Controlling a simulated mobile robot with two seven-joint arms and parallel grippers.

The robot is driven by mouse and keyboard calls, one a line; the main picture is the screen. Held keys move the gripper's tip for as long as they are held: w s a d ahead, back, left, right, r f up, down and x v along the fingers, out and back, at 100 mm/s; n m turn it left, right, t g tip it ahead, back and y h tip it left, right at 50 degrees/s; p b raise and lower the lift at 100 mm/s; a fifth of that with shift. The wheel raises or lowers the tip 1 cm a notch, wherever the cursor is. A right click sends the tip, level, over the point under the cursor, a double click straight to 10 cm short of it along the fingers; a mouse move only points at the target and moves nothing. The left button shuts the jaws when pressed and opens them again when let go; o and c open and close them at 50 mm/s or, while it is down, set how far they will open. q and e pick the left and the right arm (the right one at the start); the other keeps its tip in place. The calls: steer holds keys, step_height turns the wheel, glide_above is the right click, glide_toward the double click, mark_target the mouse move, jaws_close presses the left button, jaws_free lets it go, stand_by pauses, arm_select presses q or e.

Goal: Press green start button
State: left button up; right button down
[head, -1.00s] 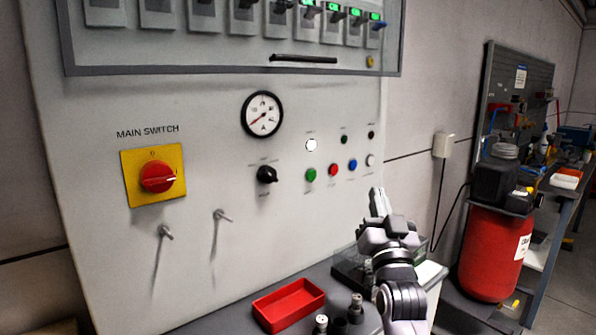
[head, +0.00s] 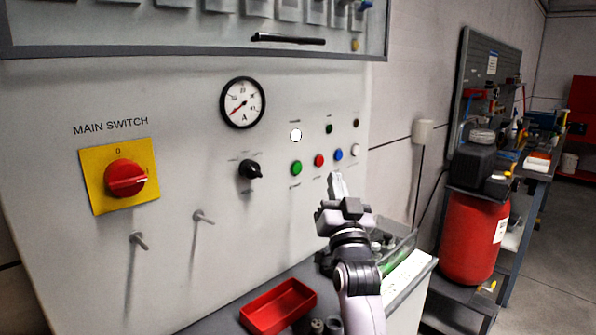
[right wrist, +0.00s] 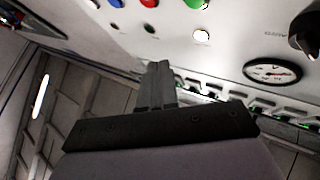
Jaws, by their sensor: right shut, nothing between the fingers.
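The green start button (head: 296,168) is on the grey panel, leftmost in a row with a red, a blue and a white button. It also shows at the top edge of the right wrist view (right wrist: 194,3), partly cut off. My right gripper (head: 336,184) is shut and empty, below and to the right of the green button, with its fingertips near the row of buttons. In the right wrist view its shut fingers (right wrist: 157,82) point toward the panel, apart from the green button. My left gripper is not in view.
A lit white lamp (head: 296,135) sits above the green button. A black selector knob (head: 250,169) and the red main switch (head: 125,178) are to the left. Two pegs stick out lower left. A red tray (head: 278,306) lies on the bench below.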

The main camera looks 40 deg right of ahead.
mark_target(297, 168)
steer(key=w+b, duration=0.1)
steer(key=w, duration=0.6)
steer(key=shift+a+b, duration=0.35)
steer(key=shift+w, duration=0.2)
stand_by(1.5)
steer(key=shift+w, duration=0.3)
steer(key=shift+w, duration=0.4)
stand_by(0.6)
steer(key=shift+s, duration=0.15)
steer(key=shift+s+p, duration=0.35)
steer(key=shift+s, duration=0.3)
